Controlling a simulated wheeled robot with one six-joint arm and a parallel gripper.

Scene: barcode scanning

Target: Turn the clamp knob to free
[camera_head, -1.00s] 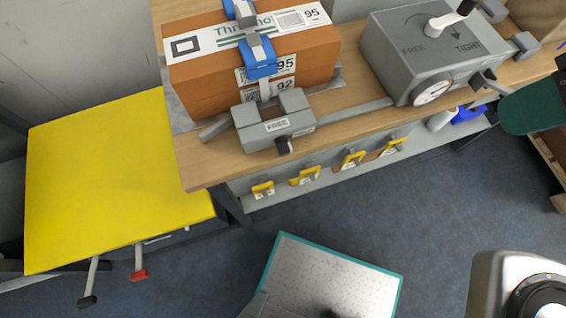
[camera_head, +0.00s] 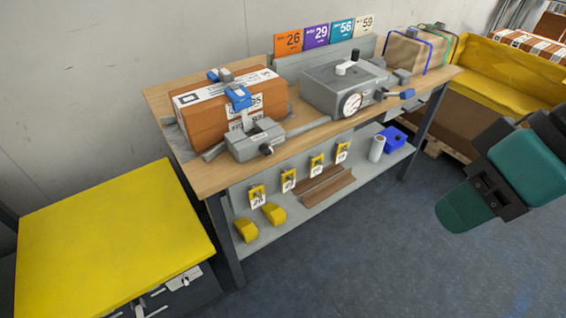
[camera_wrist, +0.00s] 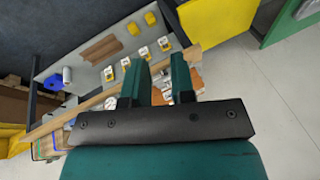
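The clamp knob (camera_head: 346,67) is a white lever with a black end on top of the grey gauge box (camera_head: 322,91) on the workbench. Its black end points up and right in the head view; the FREE and TIGHT lettering is too small to read now. A grey clamp block (camera_head: 250,144) with a small dark-tipped lever stands before the strapped orange-brown carton (camera_head: 205,122). My gripper (camera_head: 462,208) is at the right in the head view, well away from the knob, over the floor side of the bench. In the wrist view its green fingers (camera_wrist: 160,80) stand apart with nothing held.
A yellow-topped table (camera_head: 110,240) stands at the left. The bench's lower shelf (camera_head: 290,222) holds yellow items, brown strips, a white roll and a blue thing. A strapped brown carton (camera_head: 402,55) sits at the bench's far right. The floor (camera_head: 370,245) in front is clear.

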